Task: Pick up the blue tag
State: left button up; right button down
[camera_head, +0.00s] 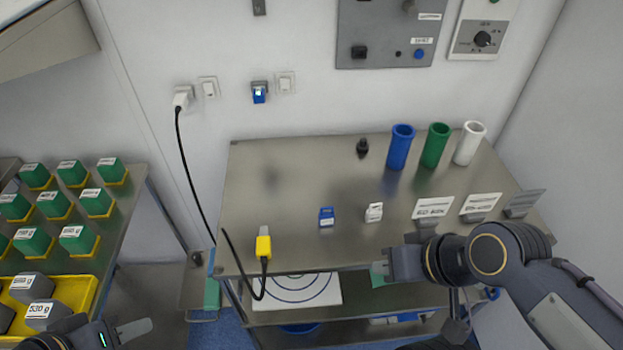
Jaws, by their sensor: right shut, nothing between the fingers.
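A small blue block with a white label, which looks like the blue tag (327,216), lies on the metal table (290,180) near its front middle. A similar white block (374,212) lies just right of it. My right gripper (380,271) is at the table's front edge, below and right of the blue tag and apart from it. It is shut and empty. My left gripper (132,332) is low at the bottom left, far from the tag. Its fingers show only partly, so I cannot tell its opening.
A yellow plug (263,246) with a black cable sits at the front edge. Blue (400,147), green (435,145) and white (469,143) cylinders stand at the back right, with label holders (433,208) in front. The metal table's left-middle is clear.

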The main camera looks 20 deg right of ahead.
aim_at(325, 219)
jog(key=j+z, duration=0.25)
jog(key=j, duration=0.45)
jog(key=k+j+z, duration=0.1)
jog(key=j+z, duration=0.15)
jog(key=j, duration=0.45)
